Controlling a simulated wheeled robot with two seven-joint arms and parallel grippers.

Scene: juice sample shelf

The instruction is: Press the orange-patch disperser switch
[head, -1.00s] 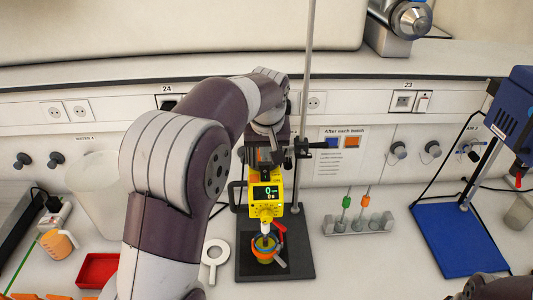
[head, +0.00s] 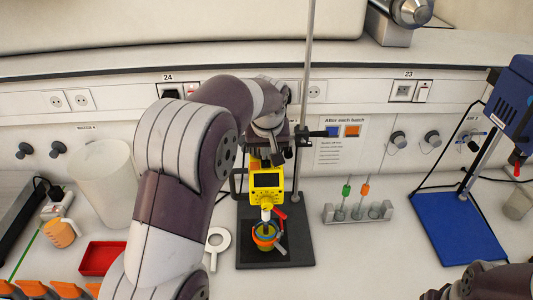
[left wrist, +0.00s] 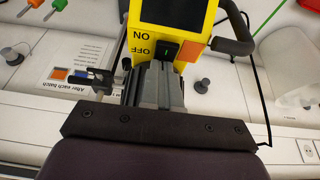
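The yellow disperser (head: 266,196) hangs upright on its stand, and its display is dark. In the left wrist view its body (left wrist: 206,14) carries ON and OFF labels beside a black switch (left wrist: 166,50) with a small green mark. An orange patch (left wrist: 190,48) is next to the switch. My left gripper (left wrist: 157,66) looks shut, with nothing seen between its fingers. Its tips are at the switch; whether they touch it is unclear. In the head view the left arm reaches behind the disperser, which hides the fingertips.
The disperser's shaft goes into a small vessel (head: 264,236) on a black base plate (head: 300,252). A rack (head: 358,213) of tubes stands right of it, a blue stand (head: 458,232) farther right. A white beaker (head: 105,180) and red tray (head: 101,258) are left.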

